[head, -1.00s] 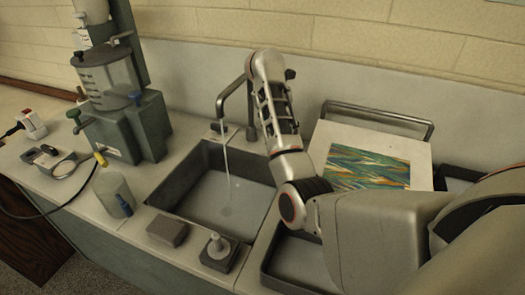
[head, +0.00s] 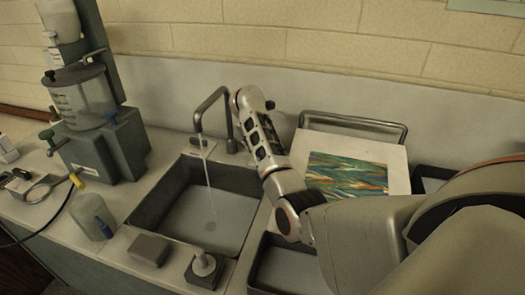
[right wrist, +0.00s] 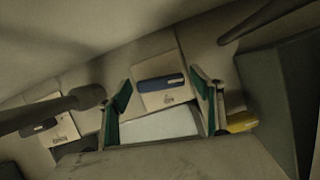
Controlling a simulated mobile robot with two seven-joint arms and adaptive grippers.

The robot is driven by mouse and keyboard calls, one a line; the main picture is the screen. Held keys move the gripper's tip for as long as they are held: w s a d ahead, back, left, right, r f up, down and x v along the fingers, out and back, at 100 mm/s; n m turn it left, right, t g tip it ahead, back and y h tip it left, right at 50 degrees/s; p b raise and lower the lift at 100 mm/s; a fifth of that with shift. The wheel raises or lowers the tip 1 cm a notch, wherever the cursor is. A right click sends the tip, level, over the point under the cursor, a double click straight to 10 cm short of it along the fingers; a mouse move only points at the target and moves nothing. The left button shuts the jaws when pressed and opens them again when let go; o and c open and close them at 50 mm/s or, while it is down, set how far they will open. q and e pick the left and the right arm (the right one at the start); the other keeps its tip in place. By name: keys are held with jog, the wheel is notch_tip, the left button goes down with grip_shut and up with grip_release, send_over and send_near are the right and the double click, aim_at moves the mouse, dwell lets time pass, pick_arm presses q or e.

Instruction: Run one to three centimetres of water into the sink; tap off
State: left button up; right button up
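The dark sink (head: 141,215) is set in the pale counter. Its grey tap (head: 204,98) arches over it, and a thin stream of water (head: 208,184) runs from the spout into it. Contact with the tap cannot be made out. My left gripper is not in view.
A bottle (head: 88,217) with a yellow cap, a grey block (head: 149,250) and a knobbed square piece (head: 204,268) stand around the sink. A machine with a clear vessel (head: 82,97) is at left. A marbled sheet (head: 346,174) and a dark tray (head: 262,245) lie right.

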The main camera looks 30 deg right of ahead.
jog(key=c, duration=0.9)
jog(key=shift+n, duration=1)
jog(key=o, duration=1.1)
jog(key=shift+t, duration=0.3)
jog(key=shift+v, duration=3.8)
jog(key=shift+d, duration=0.1)
